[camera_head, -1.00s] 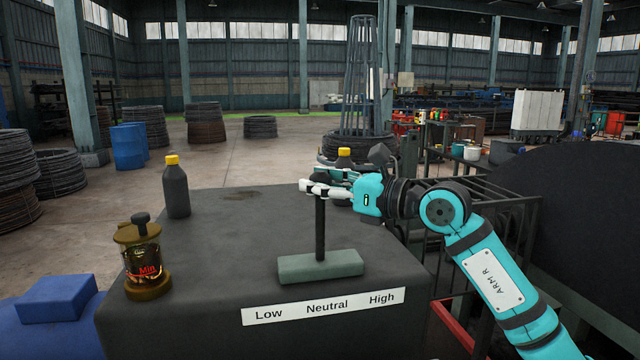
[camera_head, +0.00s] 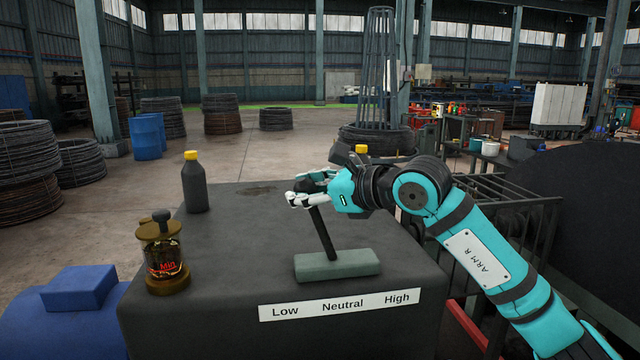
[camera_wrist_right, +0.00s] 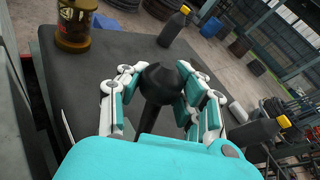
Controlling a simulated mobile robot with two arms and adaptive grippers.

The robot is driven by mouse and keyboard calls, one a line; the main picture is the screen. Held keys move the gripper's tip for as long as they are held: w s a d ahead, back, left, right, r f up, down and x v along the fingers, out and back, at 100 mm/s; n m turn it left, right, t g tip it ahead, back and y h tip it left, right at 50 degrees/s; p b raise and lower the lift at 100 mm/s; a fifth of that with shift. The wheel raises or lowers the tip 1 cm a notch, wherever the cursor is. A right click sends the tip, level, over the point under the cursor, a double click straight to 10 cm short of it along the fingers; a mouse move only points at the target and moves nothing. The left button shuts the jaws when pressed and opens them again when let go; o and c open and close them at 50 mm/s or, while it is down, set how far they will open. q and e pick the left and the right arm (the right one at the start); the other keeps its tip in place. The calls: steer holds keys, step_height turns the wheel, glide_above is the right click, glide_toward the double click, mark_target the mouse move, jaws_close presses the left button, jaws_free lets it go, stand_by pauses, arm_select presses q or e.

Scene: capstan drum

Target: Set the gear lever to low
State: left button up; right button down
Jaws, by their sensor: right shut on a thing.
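The gear lever (camera_head: 321,233) is a black rod rising from a grey-green base block (camera_head: 337,264) on the dark cabinet top. It tilts to the left, toward the Low side of the white label plate (camera_head: 342,304) reading Low, Neutral, High. My right gripper (camera_head: 304,192) is shut on the lever's round black knob. In the right wrist view the knob (camera_wrist_right: 160,78) sits between the two fingers. My left gripper is not in view.
On the cabinet top (camera_head: 235,265) stand a brown glass oiler (camera_head: 162,258) marked Min at the left and a black bottle with a yellow cap (camera_head: 194,185) behind. Another yellow-capped bottle (camera_wrist_right: 255,133) stands near my right gripper. A blue block (camera_head: 78,288) lies at the lower left.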

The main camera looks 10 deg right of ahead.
steer(key=shift+a+f+n+g+h, duration=0.15)
steer(key=shift+a+f+n+h, duration=0.15)
steer(key=shift+a, duration=0.25)
steer(key=shift+a+f+n+g+h, duration=0.2)
steer(key=shift+a+f+h, duration=0.1)
steer(key=shift+a, duration=0.25)
steer(key=c, duration=1.4)
jaws_free()
steer(key=o, duration=0.6)
steer(key=shift+s+r, duration=0.1)
steer(key=shift+c, duration=0.2)
steer(key=shift+d, duration=0.1)
steer(key=v, duration=1.2)
